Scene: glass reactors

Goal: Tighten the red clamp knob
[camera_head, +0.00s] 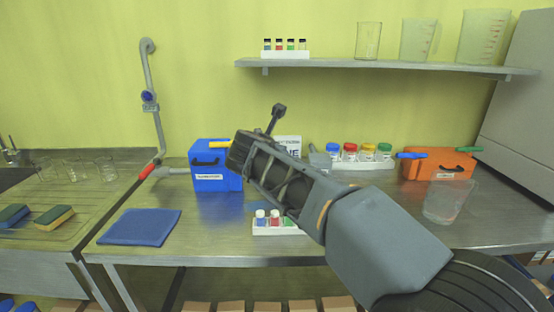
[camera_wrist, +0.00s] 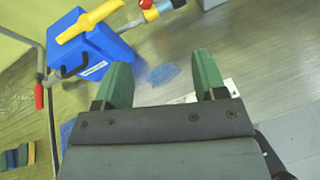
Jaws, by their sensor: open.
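One red piece is the red grip (camera_head: 147,171) at the foot of a grey wall pipe (camera_head: 157,120); a red grip also shows at the left of the wrist view (camera_wrist: 38,96). A small red part (camera_wrist: 146,4) is cut off at the top of the wrist view, beside yellow and blue parts. My gripper (camera_wrist: 163,72) has two green fingers, spread apart with nothing between them, above the metal bench. In the head view my arm hides the fingers.
A blue box (camera_head: 218,172) with a yellow handle (camera_wrist: 90,20) stands on the bench (camera_head: 330,240), left of an orange box (camera_head: 440,165). Racks of capped bottles and a clear beaker (camera_head: 449,203) stand around my arm. A blue cloth (camera_head: 140,227) lies front left.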

